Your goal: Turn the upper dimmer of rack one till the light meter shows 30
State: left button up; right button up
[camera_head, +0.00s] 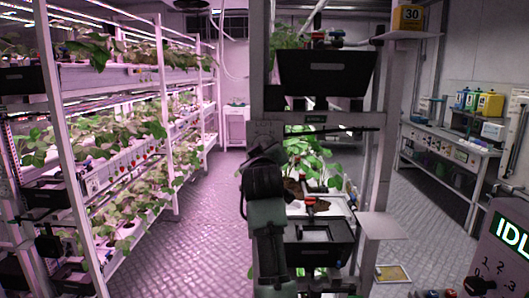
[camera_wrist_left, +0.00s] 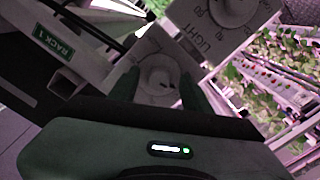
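My left gripper (camera_head: 265,150) is at the post of the middle rack, beside its green label; the arm hides most of the dial plate (camera_head: 266,129). In the left wrist view a green RACK 1 sign (camera_wrist_left: 54,52) is at the left. A round white knob (camera_wrist_left: 157,80) shows between the two dark fingers of my left gripper (camera_wrist_left: 160,84). The fingers are apart, with the knob between them; contact is not clear. Another dial (camera_wrist_left: 228,10), on a plate marked LIGHT, is above right. A yellow box (camera_head: 408,17) reading 30 sits on the rack's top shelf. My right gripper is not in view.
A plant rack (camera_head: 165,120) stands left of a clear aisle. A bench (camera_head: 450,145) with coloured containers is along the right wall. A panel reading "IDL" (camera_head: 510,235) is at the lower right.

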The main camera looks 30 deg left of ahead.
pick_arm(q)
jog(key=b+v, duration=0.2)
jog(key=v, duration=0.5)
jog(key=shift+s+d+b, duration=0.2)
jog(key=shift+s+b, duration=0.1)
jog(key=shift+s, duration=0.05)
